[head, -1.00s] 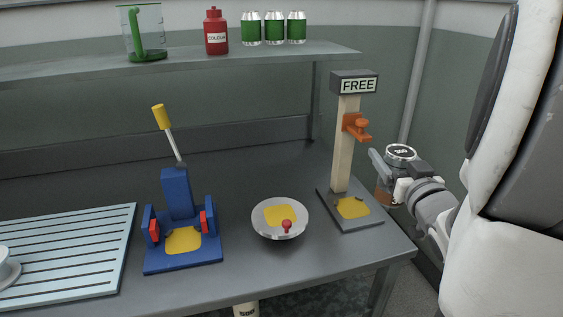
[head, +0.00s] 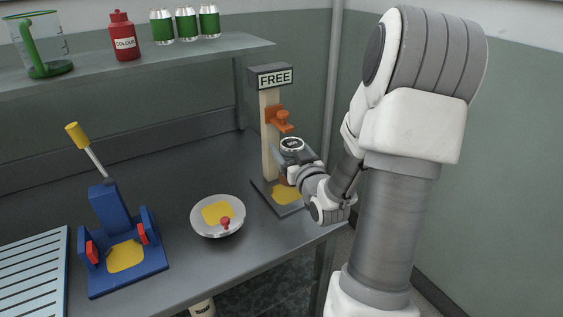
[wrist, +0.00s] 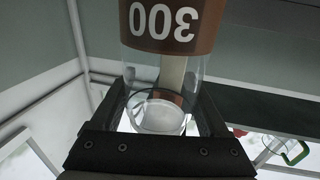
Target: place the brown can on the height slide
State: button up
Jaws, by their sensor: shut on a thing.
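The height slide is a pale wooden post (head: 269,140) with an orange sliding arm (head: 279,119), a dark base with a yellow pad (head: 287,195), and a FREE sign on top. My gripper (head: 291,163) is shut on the brown can, whose lid (head: 291,144) shows under the orange arm's level, just right of the post. In the wrist view the can (wrist: 172,28) has a brown band marked 300, upside down, and a clear part between my gripper's fingers (wrist: 163,110). The can looks upright over the pad; my gripper hides its lower part, so I cannot tell whether it touches.
A round dish (head: 218,217) with a yellow pad and red knob sits left of the slide. A blue lever fixture (head: 113,212) stands further left, by a slatted rack (head: 35,285). A shelf (head: 150,62) above holds a jug, a red bottle and green cans.

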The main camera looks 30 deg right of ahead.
jog(key=shift+w+f+b, duration=0.25)
jog(key=shift+w+f, duration=0.15)
jog(key=shift+f, duration=0.5)
jog(key=shift+w+f+b, duration=0.25)
jog(key=shift+w+f, duration=0.15)
jog(key=shift+f, duration=0.55)
jog(key=shift+w+f+b, duration=0.25)
jog(key=shift+w+f, duration=0.15)
jog(key=shift+f, duration=0.5)
jog(key=shift+f+b, duration=0.25)
jog(key=shift+b, duration=0.1)
jog(key=o, duration=1.2)
jog(key=shift+r, duration=0.1)
jog(key=shift+r, duration=0.1)
